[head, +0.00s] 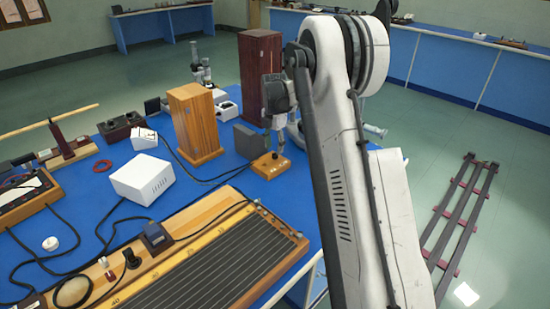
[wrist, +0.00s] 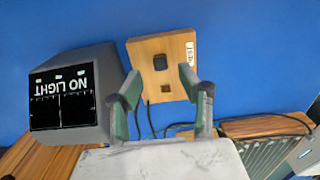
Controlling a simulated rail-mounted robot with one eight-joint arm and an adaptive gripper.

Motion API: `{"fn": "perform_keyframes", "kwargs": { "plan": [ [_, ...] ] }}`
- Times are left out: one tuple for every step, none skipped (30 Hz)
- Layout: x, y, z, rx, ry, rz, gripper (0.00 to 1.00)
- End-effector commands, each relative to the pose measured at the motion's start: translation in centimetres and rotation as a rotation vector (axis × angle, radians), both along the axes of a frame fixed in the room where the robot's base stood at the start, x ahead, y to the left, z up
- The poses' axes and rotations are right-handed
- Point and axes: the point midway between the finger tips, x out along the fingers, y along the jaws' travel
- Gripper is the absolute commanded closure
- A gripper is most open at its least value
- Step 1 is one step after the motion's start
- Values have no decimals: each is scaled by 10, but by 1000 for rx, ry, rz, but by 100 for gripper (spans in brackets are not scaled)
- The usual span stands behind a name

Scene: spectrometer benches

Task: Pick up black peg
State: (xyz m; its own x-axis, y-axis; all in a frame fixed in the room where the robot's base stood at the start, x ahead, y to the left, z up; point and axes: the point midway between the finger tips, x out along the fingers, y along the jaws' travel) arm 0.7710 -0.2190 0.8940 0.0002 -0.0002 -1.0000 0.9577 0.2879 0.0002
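A small wooden block (head: 270,167) lies on the blue bench below my gripper (head: 279,142). In the wrist view, the block (wrist: 178,52) carries a small dark square piece (wrist: 160,62) that may be the black peg. My gripper (wrist: 160,77) is open, its two green-grey fingers spread on either side of the block's near part. The dark piece lies just beyond the fingertips, and nothing is held between them. The height gap between fingertips and block is hard to judge.
A dark grey box (head: 250,139) marked "NO LIGHT" in the wrist view (wrist: 75,98) stands beside the block. Tall wooden boxes (head: 197,124) and (head: 260,70) stand behind. A cable runs near the block. A long grooved board (head: 215,262) lies in front.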

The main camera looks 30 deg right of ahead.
Motion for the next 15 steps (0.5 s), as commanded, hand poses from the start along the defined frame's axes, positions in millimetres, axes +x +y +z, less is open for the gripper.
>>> {"fn": "perform_keyframes", "kwargs": {
  "plan": [
    [0,-2,-8,0,0,-1,62],
    [0,-3,-12,0,0,-1,62],
    [0,-4,-18,0,0,-1,62],
    [0,-4,-23,0,0,0,62],
    [0,-4,-27,0,0,0,62],
    [0,-4,-31,0,0,0,62],
    [0,-4,-34,0,0,0,62],
    [0,-4,-36,0,0,0,62],
    [0,-4,-38,0,0,0,62],
    [0,-4,-38,0,0,0,62],
    [0,-4,-38,0,0,0,62],
    [0,-4,-38,0,0,0,62],
    [0,-4,-38,0,0,0,62],
    [0,-4,-38,0,0,0,62],
    [0,-4,-38,0,0,0,63]
  ]
}}
